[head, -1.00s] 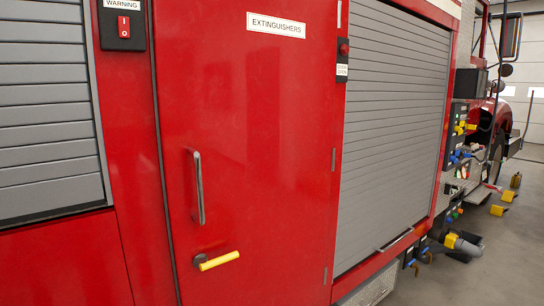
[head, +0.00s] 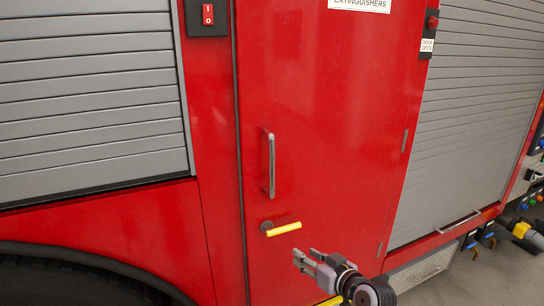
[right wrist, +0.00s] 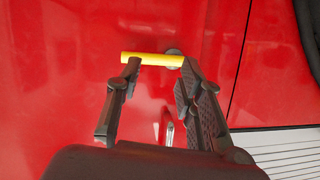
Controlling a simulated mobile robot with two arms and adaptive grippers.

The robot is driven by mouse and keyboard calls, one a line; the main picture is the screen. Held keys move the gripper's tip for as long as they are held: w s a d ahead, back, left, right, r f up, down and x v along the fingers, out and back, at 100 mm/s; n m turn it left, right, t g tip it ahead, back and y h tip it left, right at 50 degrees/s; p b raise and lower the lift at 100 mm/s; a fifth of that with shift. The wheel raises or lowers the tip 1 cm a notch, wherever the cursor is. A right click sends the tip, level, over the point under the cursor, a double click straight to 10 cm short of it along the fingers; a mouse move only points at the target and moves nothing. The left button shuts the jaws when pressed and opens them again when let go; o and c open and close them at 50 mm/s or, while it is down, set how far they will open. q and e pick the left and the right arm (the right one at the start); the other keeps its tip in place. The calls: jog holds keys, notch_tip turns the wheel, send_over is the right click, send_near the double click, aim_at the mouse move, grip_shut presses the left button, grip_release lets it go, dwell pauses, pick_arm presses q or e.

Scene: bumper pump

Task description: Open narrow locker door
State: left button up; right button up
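The narrow locker door (head: 330,120) is a red panel that looks closed, flush with the truck's side. A yellow lever handle (head: 284,229) lies almost level near its lower left edge. A vertical metal grab bar (head: 271,165) is above it. My right gripper (head: 304,257) is just below and right of the lever in the head view. In the right wrist view its fingers (right wrist: 160,66) are apart, with the yellow lever (right wrist: 150,58) across their tips. Whether they touch it is unclear. Nothing is held. My left gripper is not in view.
Grey roller shutters stand left (head: 90,90) and right (head: 475,110) of the door. A red rocker switch (head: 208,14) is at upper left. A black wheel (head: 60,285) shows at lower left. Grey floor (head: 470,285) is open at lower right.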

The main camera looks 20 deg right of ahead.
aim_at(274, 170)
jog(key=s+a+r+n+t+y+p, duration=0.1)
jog(key=s+r+t, duration=0.1)
jog(key=r, duration=0.9)
jog(key=s+a+r+n+t+y+p, duration=0.1)
jog(key=s+r+n, duration=0.1)
jog(key=r, duration=0.8)
jog(key=p+x, duration=0.1)
jog(key=x, duration=0.4)
jog(key=p+x, duration=0.2)
jog(key=x, duration=0.3)
jog(key=p+x, duration=0.2)
jog(key=x, duration=0.3)
jog(key=shift+w+d+r, duration=0.25)
jog(key=shift+w+r, duration=0.1)
jog(key=shift+w, duration=0.05)
jog(key=shift+w+a+f+p, duration=0.15)
jog(key=shift+w+p, duration=0.2)
jog(key=shift+w, duration=0.3)
jog(key=shift+c, duration=0.5)
grip_shut()
